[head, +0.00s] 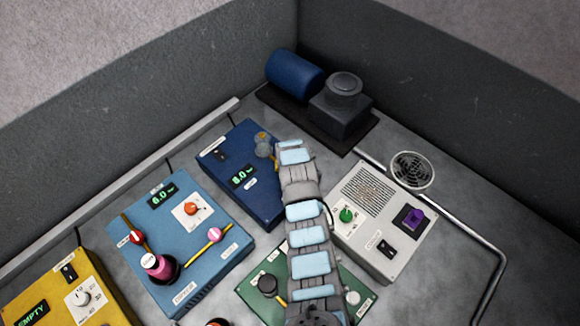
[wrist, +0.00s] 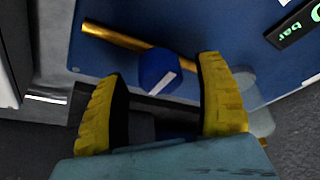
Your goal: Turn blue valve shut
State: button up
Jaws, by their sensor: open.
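The blue valve knob (wrist: 158,70), with a white pointer mark, sits on a brass pipe (wrist: 120,38) on the dark blue panel in the wrist view. My gripper (wrist: 163,77) is open, with one yellow finger on each side of the knob and gaps to both. The knob is not held. In the head view my gripper (head: 264,146) is over the upper right part of the dark blue box (head: 222,168); the arm and gripper hide the knob there. The box's green display (head: 242,177) seems to read 8.0; the wrist view shows only part of it.
A lighter blue box (head: 185,262) with several knobs stands left, a yellow box (head: 75,300) farther left. A green box (head: 262,277) lies partly under my arm. A grey box (head: 370,240) stands right. A blue motor (head: 293,75) is behind.

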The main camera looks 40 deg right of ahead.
jog(key=v, duration=1)
jog(key=shift+s+a+r, duration=0.15)
jog(key=shift+r, duration=0.2)
dwell(0.3)
